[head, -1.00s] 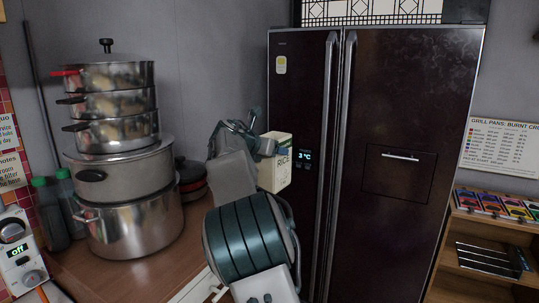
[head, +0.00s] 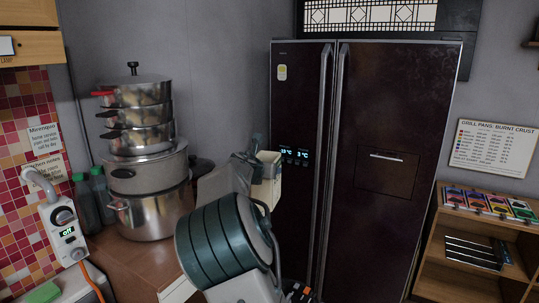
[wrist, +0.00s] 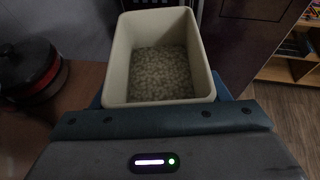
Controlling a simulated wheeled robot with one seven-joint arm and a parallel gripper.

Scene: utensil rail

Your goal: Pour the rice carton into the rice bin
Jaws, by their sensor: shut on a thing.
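The rice carton (head: 267,178) is a cream, open-topped box, partly hidden behind my arm in the head view. In the wrist view the carton (wrist: 203,62) is upright and open, with pale grains of rice (wrist: 158,73) inside, well below its rim. My gripper (head: 258,160) is shut on the carton, held in front of the dark fridge's left side. The fingers are mostly hidden in both views. I cannot make out the rice bin in either view.
Stacked steel pots (head: 150,190) stand on the wooden counter (head: 135,262) at left, with dark green bottles (head: 102,195) beside them. A tall dark fridge (head: 385,120) fills the middle. A wooden shelf (head: 470,270) stands at right.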

